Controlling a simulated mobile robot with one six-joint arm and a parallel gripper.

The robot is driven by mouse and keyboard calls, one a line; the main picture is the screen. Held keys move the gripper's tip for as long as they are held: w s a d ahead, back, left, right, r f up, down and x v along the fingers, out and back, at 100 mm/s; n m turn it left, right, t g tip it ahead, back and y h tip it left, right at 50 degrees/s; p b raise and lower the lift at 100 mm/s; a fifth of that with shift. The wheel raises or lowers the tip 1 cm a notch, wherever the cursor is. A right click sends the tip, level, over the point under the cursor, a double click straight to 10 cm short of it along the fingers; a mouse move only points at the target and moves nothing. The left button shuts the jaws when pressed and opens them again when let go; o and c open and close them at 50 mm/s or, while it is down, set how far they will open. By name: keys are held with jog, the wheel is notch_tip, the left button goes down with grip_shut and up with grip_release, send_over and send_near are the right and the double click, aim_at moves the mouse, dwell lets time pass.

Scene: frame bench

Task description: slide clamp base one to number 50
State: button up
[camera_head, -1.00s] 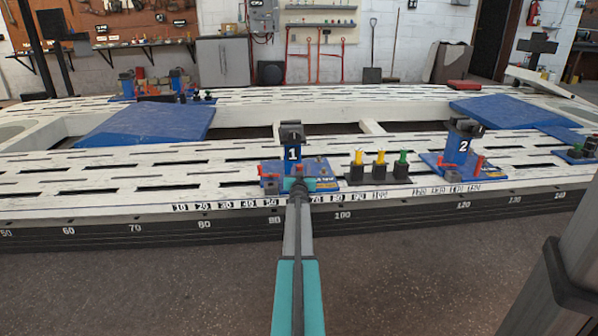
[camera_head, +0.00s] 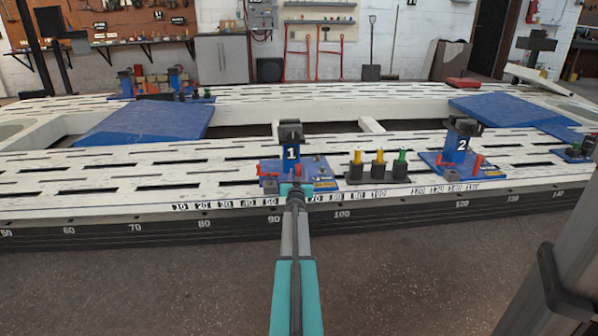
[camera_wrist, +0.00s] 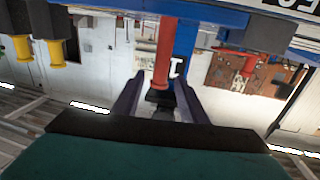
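Clamp base one (camera_head: 291,153) is a blue block with a white "1" and a dark top, on a blue plate (camera_head: 322,180) with red parts, upright on the white slotted bench rail. The plate lies above the number strip (camera_head: 245,203), roughly from 50 to 70; the number 50 (camera_head: 270,201) shows just left of my gripper. My gripper (camera_head: 297,188) is at the plate's front edge and hides part of the strip. In the wrist view, which is upside down, my gripper's fingers (camera_wrist: 160,98) stand apart on both sides of a red post (camera_wrist: 164,50), with visible gaps; contact cannot be told.
Black holders with yellow and green pins (camera_head: 378,168) stand right of clamp base one. Clamp base two (camera_head: 457,150) is farther right. The rail left of clamp base one is clear. A lower number scale runs along the bench's dark front edge (camera_head: 130,233).

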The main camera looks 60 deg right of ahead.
jog(key=p+v, duration=0.2)
jog(key=v, duration=0.7)
jog(key=shift+s, duration=0.2)
dwell(0.5)
